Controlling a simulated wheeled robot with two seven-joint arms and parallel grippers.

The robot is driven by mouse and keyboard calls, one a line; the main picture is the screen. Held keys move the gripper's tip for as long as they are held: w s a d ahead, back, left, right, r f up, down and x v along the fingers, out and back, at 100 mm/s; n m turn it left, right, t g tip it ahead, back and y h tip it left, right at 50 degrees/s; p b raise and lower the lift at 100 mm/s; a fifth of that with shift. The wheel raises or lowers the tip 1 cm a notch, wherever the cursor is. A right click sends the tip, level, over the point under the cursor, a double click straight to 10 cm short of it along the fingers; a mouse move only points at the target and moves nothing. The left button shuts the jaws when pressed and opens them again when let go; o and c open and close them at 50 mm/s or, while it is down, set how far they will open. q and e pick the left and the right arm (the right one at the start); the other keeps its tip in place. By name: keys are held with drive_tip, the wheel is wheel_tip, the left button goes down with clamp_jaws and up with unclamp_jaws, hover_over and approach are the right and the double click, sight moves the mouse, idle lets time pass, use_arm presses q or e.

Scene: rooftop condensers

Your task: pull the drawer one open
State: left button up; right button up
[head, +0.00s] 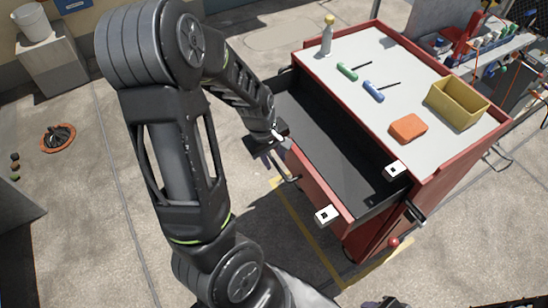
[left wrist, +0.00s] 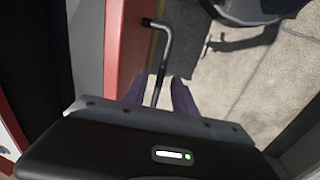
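The drawer (head: 318,187) of the red tool cabinet (head: 440,165) stands pulled well out, and its dark, empty inside shows. A metal bar handle (head: 288,176) is on its red front; it also shows in the left wrist view (left wrist: 164,55). My left gripper (head: 274,160) is at the far end of this handle. In the left wrist view its two purplish fingers (left wrist: 159,92) stand on either side of the bar, with gaps visible, so it looks open around the handle. Only a dark piece of what may be my right gripper (head: 385,304) shows at the bottom edge.
The cabinet top holds a bottle (head: 327,38), green (head: 347,71) and blue (head: 373,91) screwdrivers, an orange block (head: 408,128) and a yellow bin (head: 457,103). White marker tags (head: 327,215) sit on the drawer and cabinet. Concrete floor in front is mostly clear.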

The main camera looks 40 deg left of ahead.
use_arm(q)
wheel_tip(320, 180, up, 7)
drive_tip(key=s+p, duration=0.1)
drive_tip(key=shift+s+a, duration=0.2)
idle(0.5)
